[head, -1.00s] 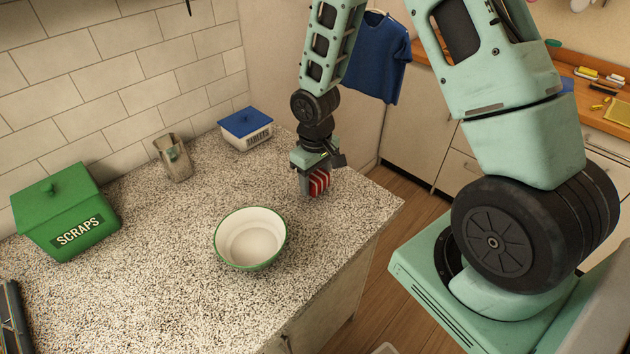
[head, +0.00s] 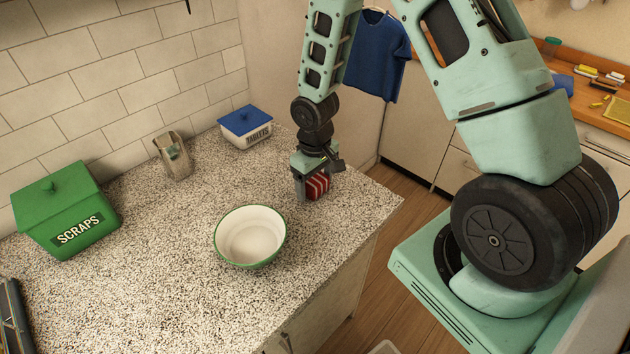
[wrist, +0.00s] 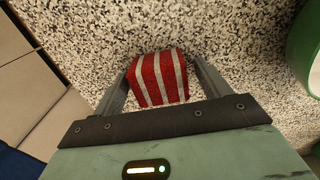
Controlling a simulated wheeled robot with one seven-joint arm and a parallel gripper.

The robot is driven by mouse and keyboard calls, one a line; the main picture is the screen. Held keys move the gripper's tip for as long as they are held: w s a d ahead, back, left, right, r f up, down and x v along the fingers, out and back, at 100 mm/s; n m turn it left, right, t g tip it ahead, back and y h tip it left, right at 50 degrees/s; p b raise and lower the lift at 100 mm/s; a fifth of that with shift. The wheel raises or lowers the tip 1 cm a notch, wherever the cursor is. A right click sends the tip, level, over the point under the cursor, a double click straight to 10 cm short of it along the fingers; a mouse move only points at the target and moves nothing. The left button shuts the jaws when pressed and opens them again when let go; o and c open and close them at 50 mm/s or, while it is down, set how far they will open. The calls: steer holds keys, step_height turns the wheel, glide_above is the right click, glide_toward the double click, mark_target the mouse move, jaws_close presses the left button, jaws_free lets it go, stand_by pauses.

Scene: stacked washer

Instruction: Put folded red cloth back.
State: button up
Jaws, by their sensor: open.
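The folded red cloth (head: 317,186), red with white stripes, is on the speckled counter near its right edge. In the wrist view the cloth (wrist: 158,79) lies between the two fingers of my gripper (wrist: 160,82). My gripper (head: 312,190) points down at the counter, with its fingers open on either side of the cloth. In the head view the near finger hides part of the cloth. Whether the fingers touch its sides is hard to tell.
A white bowl with a green rim (head: 250,237) stands left of my gripper. A blue-lidded box (head: 246,128), a metal jug (head: 173,156) and a green scraps bin (head: 66,212) stand further back and left. The counter (head: 160,270) is clear around the bowl.

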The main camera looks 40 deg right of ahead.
mark_target(315, 178)
step_height(315, 178, up, 12)
steer(key=b, duration=0.2)
steer(key=s+a+r+n, duration=0.1)
steer(key=s+a+r, duration=0.1)
steer(key=s+a, duration=0.3)
steer(key=s+a+r+n, duration=0.1)
steer(key=s+a+r, duration=0.15)
steer(key=a, duration=0.35)
steer(key=s+a+r+n, duration=0.1)
steer(key=s+a, duration=0.2)
steer(key=s, duration=0.4)
steer(key=s+a+r+n, duration=0.1)
steer(key=s+a+n, duration=0.1)
steer(key=s+a, duration=0.2)
steer(key=shift+s+a+r+n+y+b, duration=0.3)
steer(key=shift+s+r+b, duration=0.15)
steer(key=shift+s, duration=1.25)
